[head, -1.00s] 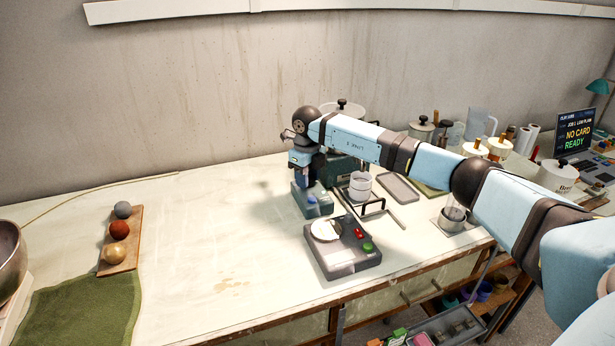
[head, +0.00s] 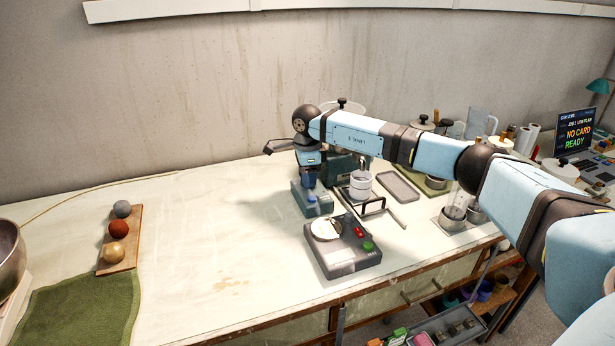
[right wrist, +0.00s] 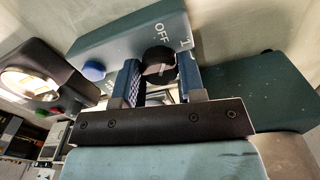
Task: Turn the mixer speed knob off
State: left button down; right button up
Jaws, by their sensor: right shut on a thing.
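The teal mixer (head: 312,203) stands on the table with a blue button on its front base. My right gripper (head: 309,182) reaches down onto it from above. In the right wrist view, the round black speed knob (right wrist: 157,66) sits on the teal face between the two blue fingers of my right gripper (right wrist: 160,84), which is shut on it. The white word OFF (right wrist: 162,33) is printed beside the knob. A pale mark shows on the knob, but I cannot tell its exact setting. In the head view the knob is hidden by my gripper. My left gripper is out of view.
A grey scale-like device (head: 341,259) with red and green buttons stands just in front of the mixer. A metal cup (head: 360,183) and a black-handled frame (head: 372,207) are close at its right. The table to its left is clear up to a board (head: 119,252) with balls.

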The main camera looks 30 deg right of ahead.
jog(key=shift+r+n, duration=0.1)
jog(key=shift+n, duration=0.8)
jog(key=o, duration=0.9)
notch_tip(320, 180, up, 14)
jog(key=shift+f, duration=0.1)
dwell(0.3)
